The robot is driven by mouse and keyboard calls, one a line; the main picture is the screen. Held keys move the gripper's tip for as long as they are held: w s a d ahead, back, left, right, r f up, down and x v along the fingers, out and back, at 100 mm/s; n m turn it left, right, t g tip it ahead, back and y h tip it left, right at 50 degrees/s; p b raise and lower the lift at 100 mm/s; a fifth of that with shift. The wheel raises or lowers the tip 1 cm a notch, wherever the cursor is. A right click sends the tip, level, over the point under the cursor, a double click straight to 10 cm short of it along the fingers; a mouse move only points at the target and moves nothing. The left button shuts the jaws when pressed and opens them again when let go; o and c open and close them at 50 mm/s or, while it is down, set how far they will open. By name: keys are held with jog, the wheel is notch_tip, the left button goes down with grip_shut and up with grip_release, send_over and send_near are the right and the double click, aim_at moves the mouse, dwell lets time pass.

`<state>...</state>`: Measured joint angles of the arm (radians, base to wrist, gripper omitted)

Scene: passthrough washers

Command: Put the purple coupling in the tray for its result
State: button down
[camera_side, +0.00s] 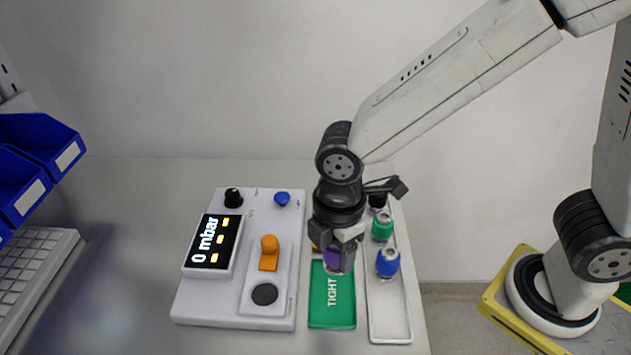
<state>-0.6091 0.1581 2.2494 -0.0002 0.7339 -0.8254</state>
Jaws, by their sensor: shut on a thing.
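My gripper (343,268) points down and is shut on the purple coupling (333,259), which is partly hidden by the fingers. The coupling is over the far part of the green tray marked TIGHT (331,322); I cannot tell whether it touches the tray. The test device (188,308) stands to the left, and its display (212,241) reads 0 mbar. A bit of yellow shows behind my gripper, mostly hidden.
A white tray (390,331) to the right holds a blue coupling (388,262), a green one (382,227) and a black one (377,201). The device carries an orange lever (269,253) and a dark round pad (265,294). Blue bins (40,143) and a keyboard (35,262) are at left.

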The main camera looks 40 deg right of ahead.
jog(key=shift+w+d+f+m, duration=0.3)
jog(key=shift+w+f, duration=0.2)
jog(key=shift+f, duration=0.25)
jog(key=shift+f, duration=0.1)
send_over(331, 293)
jog(key=shift+f, duration=2.15)
jog(key=shift+f, duration=0.1)
jog(key=shift+f, duration=1.65)
jog(key=shift+f, duration=0.1)
jog(key=shift+c, duration=0.3)
grip_release()
